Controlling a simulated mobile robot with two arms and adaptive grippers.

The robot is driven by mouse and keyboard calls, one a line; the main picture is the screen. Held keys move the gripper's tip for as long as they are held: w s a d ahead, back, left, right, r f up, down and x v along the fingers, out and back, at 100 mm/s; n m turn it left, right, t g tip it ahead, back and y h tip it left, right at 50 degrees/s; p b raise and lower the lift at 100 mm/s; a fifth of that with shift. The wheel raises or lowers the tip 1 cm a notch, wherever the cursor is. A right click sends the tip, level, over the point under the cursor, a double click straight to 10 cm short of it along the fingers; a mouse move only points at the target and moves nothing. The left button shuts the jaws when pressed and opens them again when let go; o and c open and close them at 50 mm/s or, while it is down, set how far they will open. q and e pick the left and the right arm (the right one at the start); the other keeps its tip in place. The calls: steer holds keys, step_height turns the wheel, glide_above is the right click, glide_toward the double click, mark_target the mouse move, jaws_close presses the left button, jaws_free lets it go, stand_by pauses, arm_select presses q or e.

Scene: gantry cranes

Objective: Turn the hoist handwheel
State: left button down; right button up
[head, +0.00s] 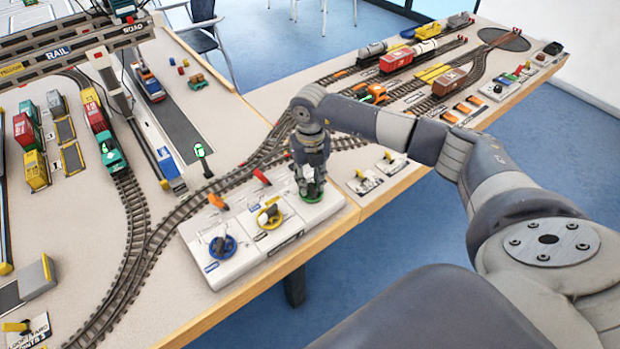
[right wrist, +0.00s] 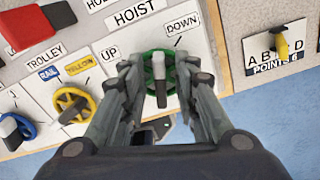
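The hoist handwheel (right wrist: 160,72) is green with a dark bar across it, on the white console (head: 250,257) between the UP and DOWN labels. In the head view, my right gripper (head: 308,178) points down over the green handwheel (head: 312,198) and partly hides it. In the right wrist view, the fingers of my right gripper (right wrist: 158,78) stand on both sides of the wheel, very close to its rim. Whether they press on it is unclear. My left gripper is not in view.
A yellow trolley handwheel (head: 269,217) and a blue handwheel (head: 222,246) sit left of the green one on the same console. Points switches (head: 363,183) lie to the right. Model tracks and wagons fill the table beyond.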

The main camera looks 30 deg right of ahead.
jaws_close()
steer(key=shift+a+f+n+b, duration=0.1)
steer(key=shift+n+b, duration=0.6)
steer(key=shift+n, duration=0.2)
steer(key=n+b, duration=0.2)
steer(key=n, duration=0.1)
steer(key=shift+w+a, duration=0.1)
steer(key=n+b, duration=0.1)
steer(key=n, duration=0.1)
steer(key=n+b, duration=0.1)
steer(key=n, duration=0.1)
steer(key=shift+a+n+b, duration=0.2)
steer(key=shift+n+b, duration=0.1)
steer(key=shift+n, duration=0.1)
steer(key=shift+s+a+n+b, duration=0.15)
steer(key=shift+n+b, duration=0.7)
steer(key=shift+n, duration=1.05)
steer(key=shift+r, duration=0.2)
